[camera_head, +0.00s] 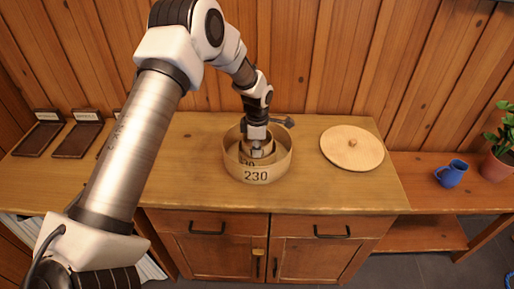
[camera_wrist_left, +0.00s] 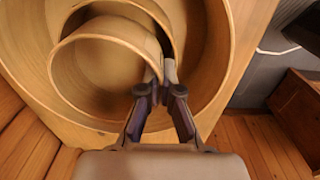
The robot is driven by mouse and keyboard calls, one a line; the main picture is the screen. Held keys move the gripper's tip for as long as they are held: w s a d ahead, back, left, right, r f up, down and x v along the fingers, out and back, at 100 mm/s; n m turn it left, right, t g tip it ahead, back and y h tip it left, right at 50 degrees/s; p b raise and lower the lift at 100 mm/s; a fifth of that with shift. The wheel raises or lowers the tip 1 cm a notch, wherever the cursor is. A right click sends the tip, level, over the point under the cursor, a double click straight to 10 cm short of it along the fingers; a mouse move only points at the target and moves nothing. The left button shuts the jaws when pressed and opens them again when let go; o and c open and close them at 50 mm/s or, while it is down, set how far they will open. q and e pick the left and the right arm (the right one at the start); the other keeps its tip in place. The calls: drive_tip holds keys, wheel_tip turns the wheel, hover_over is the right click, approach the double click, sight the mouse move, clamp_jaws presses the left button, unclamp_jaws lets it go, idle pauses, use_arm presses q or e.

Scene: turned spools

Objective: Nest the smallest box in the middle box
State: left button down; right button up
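The largest box (camera_head: 258,176), a round pale wooden one marked 230, stands open on the cabinet top. The middle box (camera_wrist_left: 146,8) is inside it, and its rim shows as an arc in the left wrist view. The smallest box (camera_wrist_left: 100,72) shows as a round tub overlapping the middle box, off-centre toward the lower left. My left gripper (camera_wrist_left: 168,75) is shut on the smallest box's wall, one finger on each side. In the head view my left gripper (camera_head: 257,151) is down within the largest box's opening. Whether the smallest box touches the middle box's floor is hidden. My right gripper is out of view.
A round wooden lid with a knob (camera_head: 352,147) lies right of the boxes. A small dark item (camera_head: 284,122) is just behind them. Dark trays (camera_head: 77,139) stand at the left. A blue mug (camera_head: 452,174) and potted plant (camera_head: 497,164) stand on the lower right shelf.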

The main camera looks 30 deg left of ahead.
use_arm(q)
drive_tip(key=c, duration=0.8)
unclamp_jaws()
drive_tip(key=shift+c, duration=0.2)
drive_tip(key=shift+r+p, duration=0.75)
drive_tip(key=shift+p, duration=0.05)
wheel_tip(320, 180, up, 7)
drive_tip(key=p, duration=0.6)
drive_tip(key=shift+p, duration=0.3)
